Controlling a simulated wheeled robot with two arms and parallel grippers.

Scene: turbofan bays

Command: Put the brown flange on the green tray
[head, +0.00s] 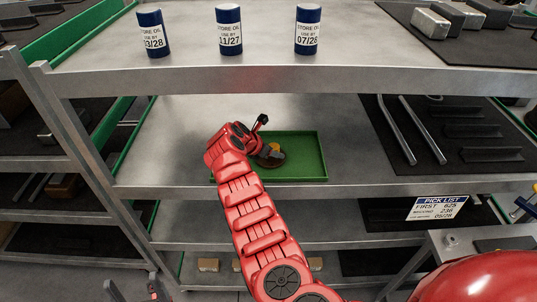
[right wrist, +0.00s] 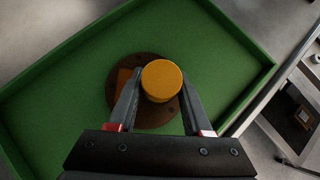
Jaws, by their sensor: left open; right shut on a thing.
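The brown flange (right wrist: 150,118) is a round brown disc with a yellow cylindrical hub (right wrist: 162,80) standing up from it. My right gripper (right wrist: 162,97) is shut on the hub, one finger on each side. The flange is inside the outline of the green tray (right wrist: 60,85), near its middle; I cannot tell whether it rests on the tray floor. In the head view the tray (head: 310,160) lies on the middle shelf, with my right gripper (head: 268,152) over it and partly hiding the flange. My left gripper (head: 132,290) is open and empty at the lower left, below the shelf.
Two metal rods (head: 422,130) lie on a dark mat right of the tray. Bare shelf lies left of the tray.

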